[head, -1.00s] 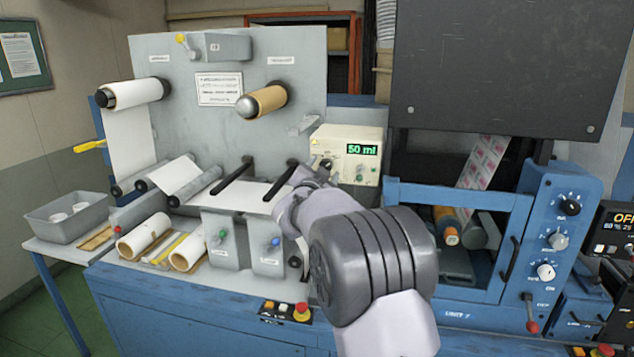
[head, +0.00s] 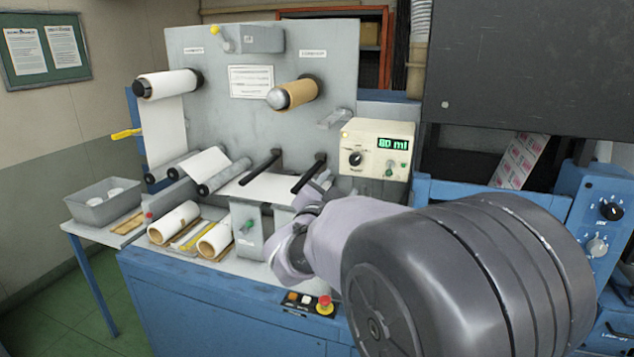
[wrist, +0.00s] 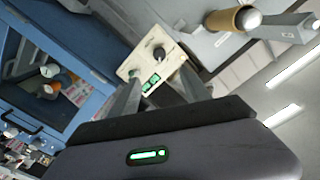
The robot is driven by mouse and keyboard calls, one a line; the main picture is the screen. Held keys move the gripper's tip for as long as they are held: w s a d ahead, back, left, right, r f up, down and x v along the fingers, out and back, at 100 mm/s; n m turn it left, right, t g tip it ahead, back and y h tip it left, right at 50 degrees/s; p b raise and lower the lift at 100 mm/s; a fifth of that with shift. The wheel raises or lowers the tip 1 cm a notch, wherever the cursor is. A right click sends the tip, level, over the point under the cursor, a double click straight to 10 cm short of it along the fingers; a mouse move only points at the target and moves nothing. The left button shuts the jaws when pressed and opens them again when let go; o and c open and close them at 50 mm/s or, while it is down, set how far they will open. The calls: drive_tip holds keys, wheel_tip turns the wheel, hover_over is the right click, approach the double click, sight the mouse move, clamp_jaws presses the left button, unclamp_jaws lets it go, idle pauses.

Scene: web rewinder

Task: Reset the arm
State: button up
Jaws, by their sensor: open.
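My arm reaches in from the lower right of the head view, with my gripper (head: 318,185) at its far end, partly hidden behind my wrist. The wrist view shows my gripper (wrist: 160,82) with its two fingers apart and nothing between them. Beyond the fingers is a cream control box (wrist: 152,62) with a knob and a green display. The same control box (head: 358,150) stands on the machine in the head view, just behind and right of my gripper.
The rewinder panel (head: 225,125) carries a white roll (head: 168,84) and a brown core roll (head: 298,93). White rolls (head: 174,222) lie on the bench. A grey bin (head: 82,212) stands at left. A red stop button (head: 325,304) is on the front edge. Green floor at left is clear.

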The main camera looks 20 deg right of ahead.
drive_tip(key=s+a+f+n+g+y+b, duration=0.1)
drive_tip(key=s+a+f+n+y+b, duration=0.45)
drive_tip(key=s+a+y, duration=0.5)
drive_tip(key=s+f+n+g+b, duration=0.1)
drive_tip(key=s+f+g, duration=0.1)
drive_tip(key=s+f, duration=0.3)
drive_tip(key=s+a+f+n+g+y+b, duration=0.1)
drive_tip(key=s+f+g, duration=0.2)
drive_tip(key=s, duration=1)
drive_tip(key=s+f+n+g+b, duration=0.1)
drive_tip(key=s+f+g, duration=0.2)
drive_tip(key=s+f, duration=0.4)
drive_tip(key=shift+s+a+f, duration=0.3)
drive_tip(key=shift+s+f, duration=0.1)
drive_tip(key=shift+s, duration=0.55)
